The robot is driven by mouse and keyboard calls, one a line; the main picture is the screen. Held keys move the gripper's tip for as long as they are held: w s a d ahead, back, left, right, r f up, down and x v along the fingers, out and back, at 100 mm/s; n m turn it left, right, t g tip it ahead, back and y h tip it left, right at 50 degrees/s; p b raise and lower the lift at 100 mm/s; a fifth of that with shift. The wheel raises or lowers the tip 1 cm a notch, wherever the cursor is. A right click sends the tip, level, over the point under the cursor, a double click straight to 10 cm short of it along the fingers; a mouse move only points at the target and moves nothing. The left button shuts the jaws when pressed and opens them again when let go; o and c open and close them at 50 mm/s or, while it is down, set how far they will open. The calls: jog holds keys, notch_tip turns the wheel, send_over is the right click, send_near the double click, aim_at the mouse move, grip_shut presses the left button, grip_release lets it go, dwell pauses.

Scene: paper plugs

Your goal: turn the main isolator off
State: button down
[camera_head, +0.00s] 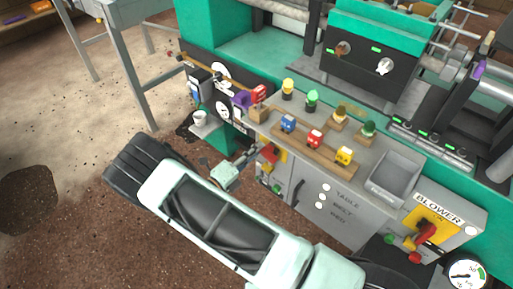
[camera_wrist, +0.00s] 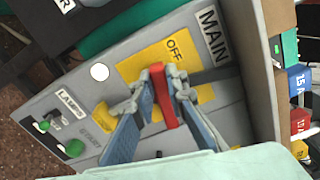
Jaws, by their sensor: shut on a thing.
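The main isolator has a yellow plate (camera_wrist: 143,62) marked OFF, beside a MAIN label (camera_wrist: 213,33). Its red handle (camera_wrist: 163,95) lies between the two fingers of my gripper (camera_wrist: 158,92), which is shut on it.
A second isolator marked BLOWER has a red handle (camera_head: 425,233) at the right. Coloured plugs stand on wooden strips on the cabinet top, including a blue plug (camera_head: 288,123). A white cup (camera_head: 200,117) stands nearby.

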jog(key=shift+f+n, duration=0.35)
jog(key=shift+n, duration=0.75)
jog(key=c, duration=1.9)
grip_release()
jog(key=shift+c, duration=0.2)
jog(key=v, duration=1.2)
jog(key=shift+r, duration=0.1)
